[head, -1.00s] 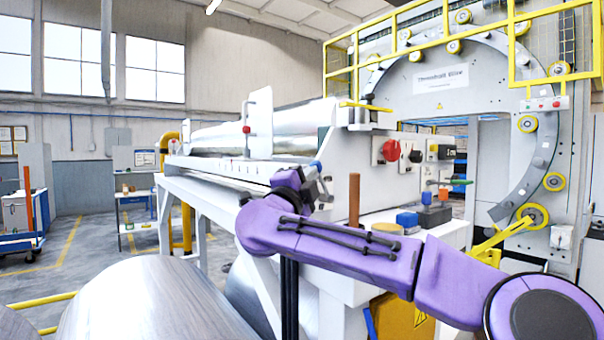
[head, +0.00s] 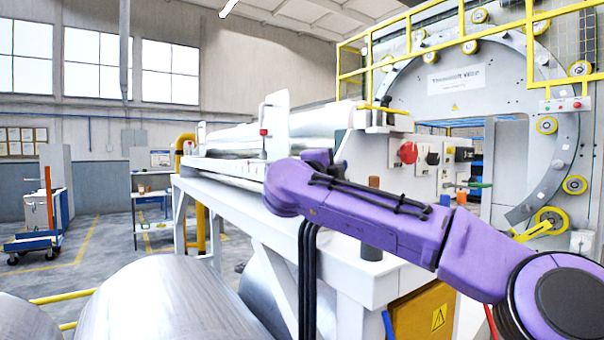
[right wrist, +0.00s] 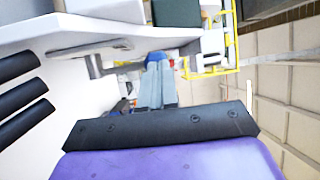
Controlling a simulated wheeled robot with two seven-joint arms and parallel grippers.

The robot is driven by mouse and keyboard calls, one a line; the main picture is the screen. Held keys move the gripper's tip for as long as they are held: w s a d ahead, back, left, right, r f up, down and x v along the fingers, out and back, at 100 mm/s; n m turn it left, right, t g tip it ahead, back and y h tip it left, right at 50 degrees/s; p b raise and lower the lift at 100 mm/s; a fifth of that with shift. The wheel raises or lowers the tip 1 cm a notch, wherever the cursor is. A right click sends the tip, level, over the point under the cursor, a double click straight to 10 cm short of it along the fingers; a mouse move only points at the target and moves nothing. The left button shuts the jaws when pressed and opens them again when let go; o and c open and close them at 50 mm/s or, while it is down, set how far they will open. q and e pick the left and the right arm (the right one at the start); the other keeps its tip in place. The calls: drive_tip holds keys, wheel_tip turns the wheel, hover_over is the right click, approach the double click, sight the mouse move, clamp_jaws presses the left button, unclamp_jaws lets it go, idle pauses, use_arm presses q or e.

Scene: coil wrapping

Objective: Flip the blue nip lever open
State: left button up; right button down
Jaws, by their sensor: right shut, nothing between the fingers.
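In the right wrist view a small blue piece (right wrist: 155,57), which looks like the end of the blue nip lever, shows at the far end of my fingers. I cannot tell whether they touch it. My right gripper (right wrist: 157,68) is shut and empty, its grey fingers side by side. In the head view my purple right arm reaches in from the right across the white machine frame (head: 355,285), and its wrist hides the gripper. A small bluish spot beside the wrist may be the lever, but its position is unclear. My left gripper is not in view.
A control panel with a red button (head: 408,152) stands behind my right arm. A brown post (head: 374,182) rises behind the arm. A large ring machine (head: 560,150) with a yellow railing (head: 440,72) is behind. Shiny coils (head: 165,305) lie at lower left.

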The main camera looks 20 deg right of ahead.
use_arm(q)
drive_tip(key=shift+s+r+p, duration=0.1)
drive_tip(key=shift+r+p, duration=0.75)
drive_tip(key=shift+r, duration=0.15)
use_arm(e)
drive_tip(key=shift+w+d+r, duration=0.2)
drive_tip(key=shift+d+r, duration=0.05)
drive_tip(key=shift+d, duration=0.85)
drive_tip(key=shift+w+d+r, duration=0.2)
drive_tip(key=shift+d, duration=0.85)
drive_tip(key=shift+w+d+r, duration=0.2)
drive_tip(key=shift+d+r, duration=0.05)
drive_tip(key=shift+d, duration=0.85)
drive_tip(key=shift+d, duration=0.1)
use_arm(q)
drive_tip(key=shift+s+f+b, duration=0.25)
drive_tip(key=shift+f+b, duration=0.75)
drive_tip(key=shift+b, duration=0.05)
use_arm(e)
drive_tip(key=s+a+r, duration=0.7)
drive_tip(key=s+a, duration=0.1)
drive_tip(key=a, duration=0.1)
drive_tip(key=shift+s, duration=0.15)
